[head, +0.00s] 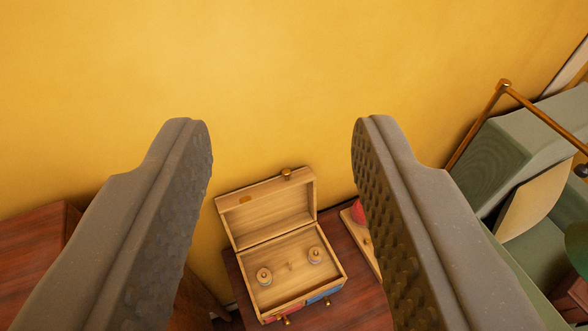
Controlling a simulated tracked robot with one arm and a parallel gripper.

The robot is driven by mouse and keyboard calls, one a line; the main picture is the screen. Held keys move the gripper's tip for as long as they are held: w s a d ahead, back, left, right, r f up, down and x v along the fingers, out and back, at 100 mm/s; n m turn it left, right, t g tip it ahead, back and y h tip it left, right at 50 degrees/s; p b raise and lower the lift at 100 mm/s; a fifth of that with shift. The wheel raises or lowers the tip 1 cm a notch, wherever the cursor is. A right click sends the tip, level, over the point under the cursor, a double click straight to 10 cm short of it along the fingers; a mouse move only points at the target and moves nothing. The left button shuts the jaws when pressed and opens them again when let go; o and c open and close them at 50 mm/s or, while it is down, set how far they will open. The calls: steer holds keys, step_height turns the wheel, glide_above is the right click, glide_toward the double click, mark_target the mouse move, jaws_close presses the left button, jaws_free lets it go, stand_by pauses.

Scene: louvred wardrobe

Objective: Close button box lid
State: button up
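The button box (312,282) is a small wooden box on a dark reddish wood surface, low in the middle of the head view. Its lid (267,211) stands open, tilted up at the back near the yellow wall, with a small brass knob on its upper edge. Two small round wooden pieces (264,276) (315,254) sit inside the box. My gripper (281,125) is open and empty, its two dark textured fingers wide apart. The box shows between and beyond the fingers, apart from them.
A yellow wall (280,70) stands behind the box. A wooden tray (352,228) with a red round thing (358,212) is right of the box, partly hidden by the right finger. Green furniture (535,150) with a brass rod (540,117) is at right. Reddish wood furniture (35,250) is at left.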

steer(key=w+d+f+m+g+y+p, duration=0.3)
steer(key=w+f+m+g+p, duration=0.2)
steer(key=w+f+m+p, duration=1)
steer(key=m+g+y+p, duration=0.35)
steer(key=m+p, duration=0.45)
steer(key=m, duration=0.6)
glide_toward(288, 173)
steer(key=shift+h, duration=0.35)
steer(key=x, duration=0.8)
steer(key=shift+s+a+r, duration=0.1)
steer(key=shift+a+r, duration=0.1)
steer(key=shift+a, duration=0.05)
